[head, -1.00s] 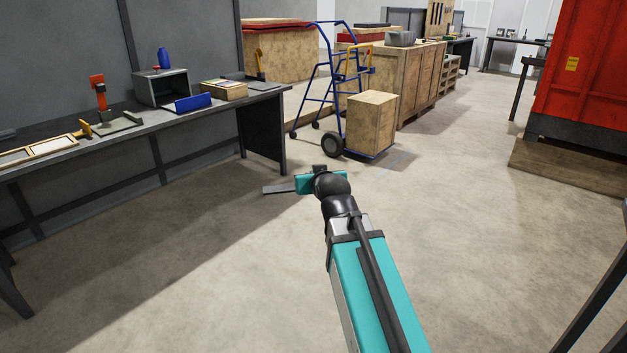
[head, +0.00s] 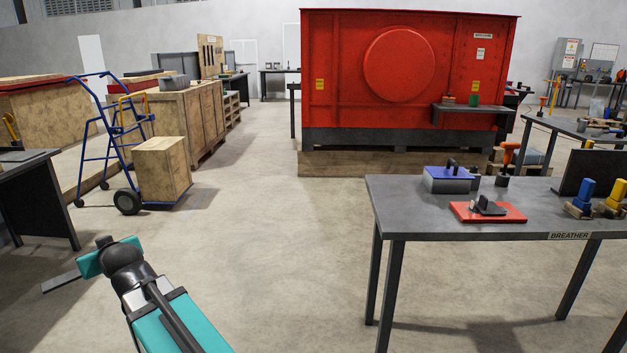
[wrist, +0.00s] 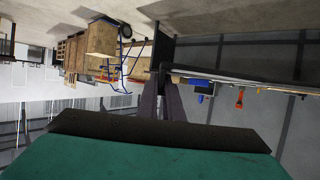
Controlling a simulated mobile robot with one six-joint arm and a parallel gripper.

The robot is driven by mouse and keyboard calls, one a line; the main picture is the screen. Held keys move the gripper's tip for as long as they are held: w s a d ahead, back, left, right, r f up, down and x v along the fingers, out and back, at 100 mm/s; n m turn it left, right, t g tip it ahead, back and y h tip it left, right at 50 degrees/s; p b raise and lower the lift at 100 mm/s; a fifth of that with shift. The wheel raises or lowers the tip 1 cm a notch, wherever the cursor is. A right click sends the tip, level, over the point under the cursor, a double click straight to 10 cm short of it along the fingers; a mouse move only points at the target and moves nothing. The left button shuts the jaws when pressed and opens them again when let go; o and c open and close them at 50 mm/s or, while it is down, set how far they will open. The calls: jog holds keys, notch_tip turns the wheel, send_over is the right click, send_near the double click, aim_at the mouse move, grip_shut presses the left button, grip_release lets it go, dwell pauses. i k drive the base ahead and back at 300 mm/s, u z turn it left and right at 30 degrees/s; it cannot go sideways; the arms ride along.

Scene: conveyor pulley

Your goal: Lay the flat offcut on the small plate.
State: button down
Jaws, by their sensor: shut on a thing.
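My gripper (head: 62,281) is at the lower left of the head view, held over open floor away from any table. In the wrist view its two dark fingers (wrist: 164,88) close on a thin dark piece (wrist: 163,56), seen nearly edge-on. It looks like the flat offcut, but its outline is hard to separate from the fingers. On the right-hand table a flat red plate (head: 462,212) carries a black piece with a raised handle (head: 487,206). I cannot tell whether any plate in view is the small plate.
The grey table (head: 420,190) labelled BREATHER stands at right, with a blue-topped grey block (head: 447,180) and blue and yellow pieces. A hand truck (head: 112,140) with a wooden box (head: 162,168) stands at left. A red machine (head: 400,80) is behind. The middle floor is clear.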

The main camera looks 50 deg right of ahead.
aim_at(492, 206)
jog(key=k, duration=1)
jog(key=u, duration=0.15)
jog(key=i, duration=1.25)
jog(key=z, duration=0.85)
jog(key=i, duration=0.85)
jog(key=z, duration=0.5)
